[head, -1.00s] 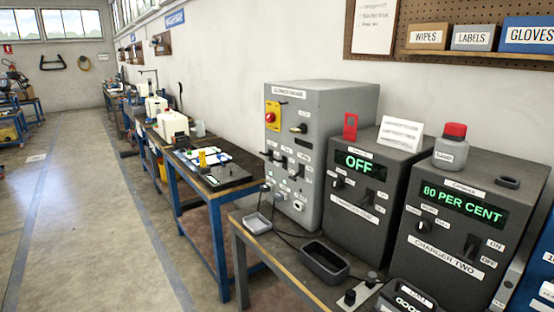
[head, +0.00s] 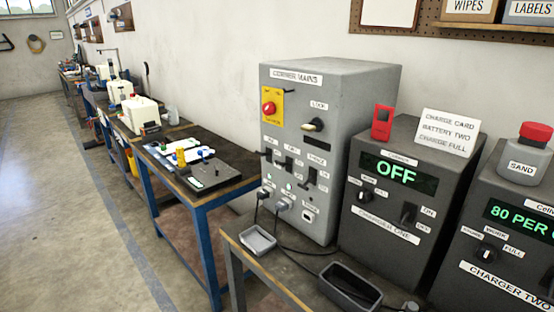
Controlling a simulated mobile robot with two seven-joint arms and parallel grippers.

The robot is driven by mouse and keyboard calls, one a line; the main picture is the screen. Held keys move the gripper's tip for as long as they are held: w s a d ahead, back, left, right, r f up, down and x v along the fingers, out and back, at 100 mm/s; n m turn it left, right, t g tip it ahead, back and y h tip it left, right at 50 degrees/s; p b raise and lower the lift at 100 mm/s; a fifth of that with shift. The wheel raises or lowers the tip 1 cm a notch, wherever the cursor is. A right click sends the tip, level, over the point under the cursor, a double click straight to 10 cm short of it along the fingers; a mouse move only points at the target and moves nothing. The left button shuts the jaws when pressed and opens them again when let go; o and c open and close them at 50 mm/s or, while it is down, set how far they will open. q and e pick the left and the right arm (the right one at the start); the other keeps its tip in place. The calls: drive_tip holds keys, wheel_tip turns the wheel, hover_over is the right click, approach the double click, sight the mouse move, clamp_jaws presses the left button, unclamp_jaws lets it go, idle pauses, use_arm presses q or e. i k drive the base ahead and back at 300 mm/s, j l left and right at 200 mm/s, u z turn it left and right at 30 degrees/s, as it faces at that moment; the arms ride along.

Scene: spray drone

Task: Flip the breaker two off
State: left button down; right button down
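The grey box labelled CORNER MAINS (head: 335,85) stands on the bench against the wall. Its front has a red knob on a yellow plate (head: 269,108) and a LOCK knob (head: 312,125). Below them is a row of black switches: a left one (head: 266,154), a middle one (head: 289,161) and a right one (head: 312,174). Their small labels are too blurred to tell which is breaker two or its position. Two plugs with dark cables sit low on the front. Neither of my grippers is in view.
Right of the box stand the charger one (head: 385,225), reading OFF, and the charger two (head: 490,255). A shallow grey tray (head: 258,239) and a deeper dark tray (head: 350,287) lie in front. A blue-legged table (head: 200,210) stands left; the floor beyond is clear.

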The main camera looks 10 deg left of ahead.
sight(282, 164)
drive_tip(key=i+j+z, duration=0.25)
drive_tip(key=i+j, duration=0.2)
drive_tip(key=j, duration=0.25)
drive_tip(key=i+j+z, duration=0.15)
drive_tip(key=j, duration=0.25)
drive_tip(key=i+j+z, duration=0.1)
drive_tip(key=j, duration=0.3)
drive_tip(key=i, duration=0.1)
